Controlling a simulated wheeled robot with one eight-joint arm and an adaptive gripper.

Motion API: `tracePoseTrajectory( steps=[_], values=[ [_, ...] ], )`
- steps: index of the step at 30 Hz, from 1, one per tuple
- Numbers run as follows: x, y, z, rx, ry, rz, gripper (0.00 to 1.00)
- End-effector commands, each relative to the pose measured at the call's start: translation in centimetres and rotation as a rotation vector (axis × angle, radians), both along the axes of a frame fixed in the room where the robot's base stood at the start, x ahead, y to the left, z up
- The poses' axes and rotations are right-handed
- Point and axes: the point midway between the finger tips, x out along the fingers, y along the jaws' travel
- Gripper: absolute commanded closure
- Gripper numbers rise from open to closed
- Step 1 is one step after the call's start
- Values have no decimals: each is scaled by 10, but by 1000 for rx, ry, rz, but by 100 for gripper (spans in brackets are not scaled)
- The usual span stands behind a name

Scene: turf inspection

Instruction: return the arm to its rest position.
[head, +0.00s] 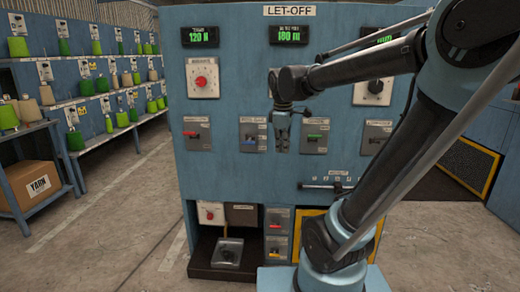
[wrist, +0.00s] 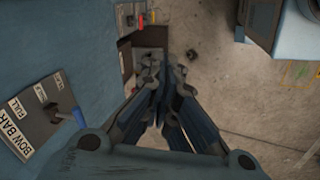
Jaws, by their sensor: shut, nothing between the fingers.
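My gripper (head: 281,146) hangs pointing down in front of the blue LET-OFF cabinet (head: 230,165) in the head view. It is at the height of the middle row of switches and covers part of the panel between two of them. In the wrist view my gripper (wrist: 168,88) has its fingers drawn together with nothing between them. My arm (head: 405,150) reaches from the lower right up to an elbow at the top right, then left to the wrist.
Switch panels with a red handle (head: 196,135), a blue handle (head: 249,139) and a green handle (head: 315,137) line the cabinet near my gripper. A lever (head: 325,186) sticks out lower right. Yarn shelves (head: 90,95) and a box (head: 32,187) stand left. Concrete floor (head: 125,215) is clear between.

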Motion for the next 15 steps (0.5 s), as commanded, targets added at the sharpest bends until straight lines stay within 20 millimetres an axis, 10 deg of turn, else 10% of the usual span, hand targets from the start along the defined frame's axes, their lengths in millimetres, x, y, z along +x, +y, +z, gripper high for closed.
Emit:
tracePoseTrajectory(
  steps=[15],
  values=[
    [-130, -91, -107, 197, 0, -827, 100]
  ],
)
